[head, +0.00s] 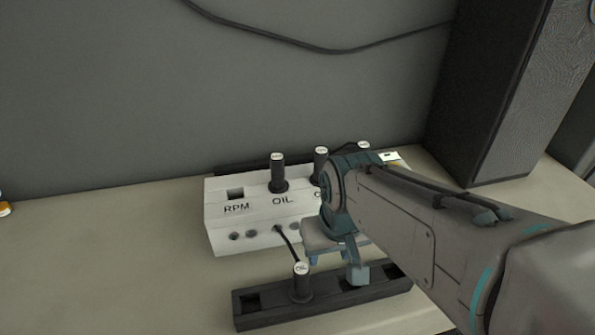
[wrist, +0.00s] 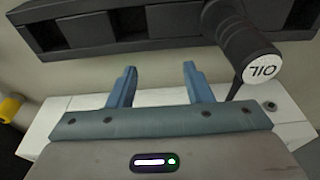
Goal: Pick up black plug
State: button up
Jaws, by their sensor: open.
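A black plug (head: 301,285) with a white cap stands upright in the black slotted rail (head: 262,311). The wrist view shows this plug (wrist: 238,43) at the upper right, its cap reading OIL. More black plugs stand in the white box behind: one (head: 277,174) above the OIL label, another (head: 320,164) to its right, and a third (head: 363,148) partly hidden by my arm. My gripper (head: 336,266) is open and empty, above the rail and to the right of its plug. In the wrist view the two blue fingers (wrist: 159,80) are apart, with the plug outside them to the right.
The white box (head: 228,222) with RPM and OIL labels stands behind the rail, partly hidden by my arm. A thin black cable (head: 287,241) runs from it to the rail plug. A dark cabinet (head: 490,90) rises at the right.

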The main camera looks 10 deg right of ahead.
aim_at(278, 169)
jog(key=shift+o, duration=0.4)
jog(key=shift+w+r, duration=0.15)
jog(key=shift+r, duration=0.15)
jog(key=w+a+r+m+g+p, duration=0.1)
jog(key=w+a+r+m+p, duration=0.3)
jog(key=w+r, duration=0.55)
jog(key=w+a+r+m+g+p, duration=0.1)
jog(key=w+a+r+m, duration=0.35)
jog(key=r, duration=0.75)
jog(key=shift+m, duration=0.25)
jog(key=f, duration=0.2)
jog(key=w+d+f, duration=0.1)
jog(key=f, duration=0.2)
jog(key=d+f, duration=0.1)
jog(key=f, duration=0.2)
jog(key=shift+w+f+b, duration=0.1)
jog(key=shift+w+b, duration=0.15)
jog(key=shift+b, duration=0.05)
jog(key=shift+s+f, duration=0.2)
jog(key=shift+f, duration=2.75)
jog(key=shift+d, duration=0.1)
jog(key=c, duration=0.9)
